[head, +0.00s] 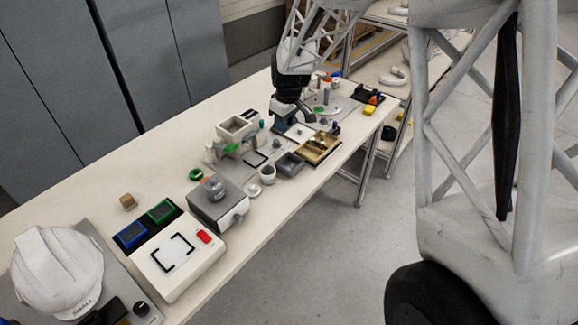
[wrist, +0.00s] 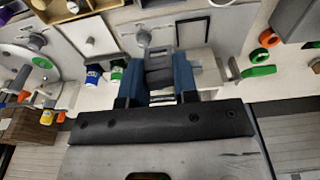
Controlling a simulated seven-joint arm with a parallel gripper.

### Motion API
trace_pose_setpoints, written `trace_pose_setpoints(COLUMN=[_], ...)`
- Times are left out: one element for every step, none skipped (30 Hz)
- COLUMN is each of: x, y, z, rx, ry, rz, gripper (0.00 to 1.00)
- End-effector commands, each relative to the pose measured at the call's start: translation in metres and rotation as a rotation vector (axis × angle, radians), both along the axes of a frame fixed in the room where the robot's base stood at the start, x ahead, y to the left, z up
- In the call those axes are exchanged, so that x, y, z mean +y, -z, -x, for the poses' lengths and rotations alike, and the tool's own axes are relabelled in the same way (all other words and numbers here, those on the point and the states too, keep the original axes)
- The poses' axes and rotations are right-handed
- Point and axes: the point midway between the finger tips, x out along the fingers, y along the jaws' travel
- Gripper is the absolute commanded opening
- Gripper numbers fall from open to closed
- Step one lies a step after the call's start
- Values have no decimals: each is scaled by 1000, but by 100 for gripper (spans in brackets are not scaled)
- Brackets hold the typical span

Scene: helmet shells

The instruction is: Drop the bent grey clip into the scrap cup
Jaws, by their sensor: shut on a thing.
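My gripper (wrist: 160,80) has blue fingers shut on a dark grey, blocky piece (wrist: 159,62). I take this piece for the bent grey clip, but its bend is not clear. In the head view my gripper (head: 284,122) is over the far half of the bench, beyond the grey box, and its fingertips are partly hidden. A small pale round cup (head: 267,174), likely the scrap cup, stands at the bench's near edge, below and left of the gripper. I do not make out this cup in the wrist view.
A grey open box (head: 290,164) and a tan divided tray (head: 319,148) stand right of the cup. A grey block fixture (head: 218,203) is to its left. A green clip (wrist: 258,72) lies right of the gripper. A white helmet shell (head: 57,272) sits at the near left.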

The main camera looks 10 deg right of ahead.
Motion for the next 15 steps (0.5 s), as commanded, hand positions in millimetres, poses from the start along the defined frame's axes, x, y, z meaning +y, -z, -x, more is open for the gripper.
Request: trace_pose_setpoints(x=[-9, -14, -19, -22, -24, -27, -28, -29, -31, -31, -31, -31, -31, -31, -31], y=[1, 3, 4, 5, 6, 6, 7, 7, 7, 7, 7, 7, 7, 7, 7], z=[7, 10, 14, 16, 19, 21, 23, 24, 24, 25, 25, 25, 25, 25, 25], rx=[0, 1, 1, 1, 1, 1, -1, -1, -1, -1, -1, -1, -1, -1, -1], ry=[2, 2, 2, 2, 1, 0, 0, 0, 0, 0, 0, 0, 0, -1, -1], rz=[0, 1, 1, 1, 1, 1, 1, 1, 1, 1, 1, 1, 1, 1, 1], gripper=[6, 6, 6, 6, 6, 6, 6, 6, 6, 6, 6, 6, 6, 6, 6])
